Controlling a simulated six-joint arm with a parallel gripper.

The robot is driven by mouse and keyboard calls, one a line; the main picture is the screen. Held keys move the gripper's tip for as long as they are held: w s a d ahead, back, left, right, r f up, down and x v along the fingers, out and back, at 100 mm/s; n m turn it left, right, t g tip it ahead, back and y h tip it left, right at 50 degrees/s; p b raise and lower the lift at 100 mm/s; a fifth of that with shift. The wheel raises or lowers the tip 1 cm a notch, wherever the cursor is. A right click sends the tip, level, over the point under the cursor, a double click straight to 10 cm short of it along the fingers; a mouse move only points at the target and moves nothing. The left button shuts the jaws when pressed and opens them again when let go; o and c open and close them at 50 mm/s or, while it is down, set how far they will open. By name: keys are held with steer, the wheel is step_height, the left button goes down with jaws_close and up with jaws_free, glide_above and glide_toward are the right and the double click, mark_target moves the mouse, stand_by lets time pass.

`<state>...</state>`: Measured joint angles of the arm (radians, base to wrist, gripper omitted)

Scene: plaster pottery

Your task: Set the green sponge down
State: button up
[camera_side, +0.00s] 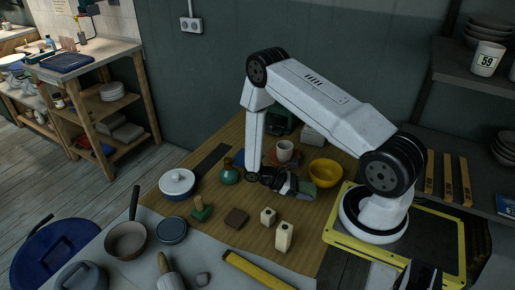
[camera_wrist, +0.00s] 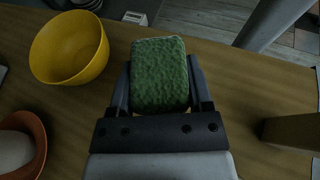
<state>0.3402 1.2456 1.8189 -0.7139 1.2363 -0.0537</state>
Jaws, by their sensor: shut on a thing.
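My gripper (camera_side: 296,186) is low over the wooden table, left of the yellow bowl. It is shut on the green sponge (camera_side: 307,190), which sticks out past its fingertips. In the wrist view the sponge (camera_wrist: 159,72) is a rough green block with rounded corners. It sits between the two dark fingers of my gripper (camera_wrist: 159,88), one on each side. The sponge's underside is hidden, so I cannot tell whether it touches the table.
The yellow bowl (camera_side: 325,173) stands close by and shows at upper left in the wrist view (camera_wrist: 68,48). A white cup (camera_side: 284,151) is behind my gripper, a teal bottle (camera_side: 229,174) to its left.

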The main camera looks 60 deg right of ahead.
mark_target(302, 209)
steer(key=shift+f, duration=2.95)
steer(key=shift+f, duration=0.6)
steer(key=o, duration=1.2)
steer(key=shift+v, duration=3.95)
